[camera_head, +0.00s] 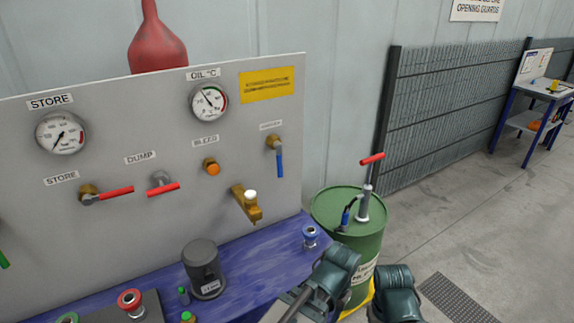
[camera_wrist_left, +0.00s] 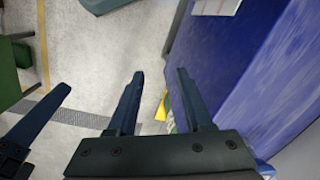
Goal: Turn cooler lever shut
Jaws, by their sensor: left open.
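The cooler lever (camera_head: 280,163) is a blue handle on a brass valve at the right side of the grey panel. It hangs straight down below a small label too blurred to read. In the left wrist view, my left gripper (camera_wrist_left: 160,74) is open and empty, its two fingers apart above the floor beside the blue bench. The lever does not show in that view. One finger of what looks like my right gripper (camera_wrist_left: 42,118) shows at the left edge, its other finger out of sight. In the head view, only dark arm parts show, low near the green drum.
The grey panel (camera_head: 110,215) also carries red STORE (camera_head: 115,192) and DUMP (camera_head: 163,189) levers, an orange knob (camera_head: 212,168) and a brass tap (camera_head: 246,205). A dark cylinder (camera_head: 203,268) stands on the blue bench (camera_head: 262,260). A green drum (camera_head: 330,208) with a pump stands right.

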